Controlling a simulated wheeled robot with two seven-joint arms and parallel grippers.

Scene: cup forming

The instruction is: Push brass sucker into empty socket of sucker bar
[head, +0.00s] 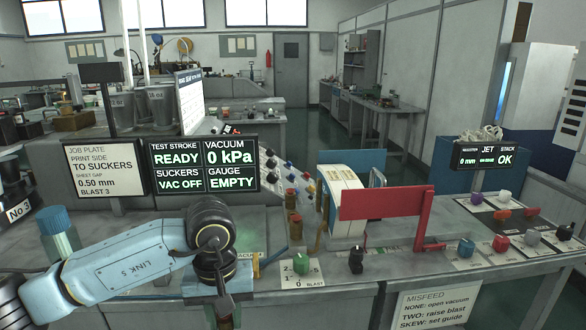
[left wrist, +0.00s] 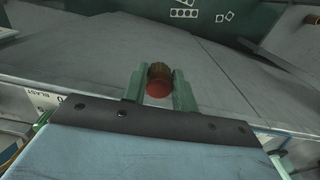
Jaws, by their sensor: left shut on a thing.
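My left gripper (left wrist: 159,76) shows in the left wrist view with its two green fingers shut on a brass sucker (left wrist: 160,87). The sucker has a brownish brass body and a dull red round face and sits between the fingertips. In the head view my left gripper (head: 223,312) hangs down at the lower left of middle, partly cut off by the bottom edge; the held sucker cannot be made out there. Several brass-coloured cylinders (head: 292,200) stand behind the bench front, but I cannot tell whether they belong to the sucker bar. No empty socket can be made out. My right gripper is not in view.
A red bar frame (head: 386,204) stands over the bench right of middle, beside a white-and-blue curved unit (head: 341,190). A green knob (head: 301,261) and a black knob (head: 356,260) rise from the front edge. A display (head: 203,165) reads READY, 0 kPa, VAC OFF and EMPTY.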

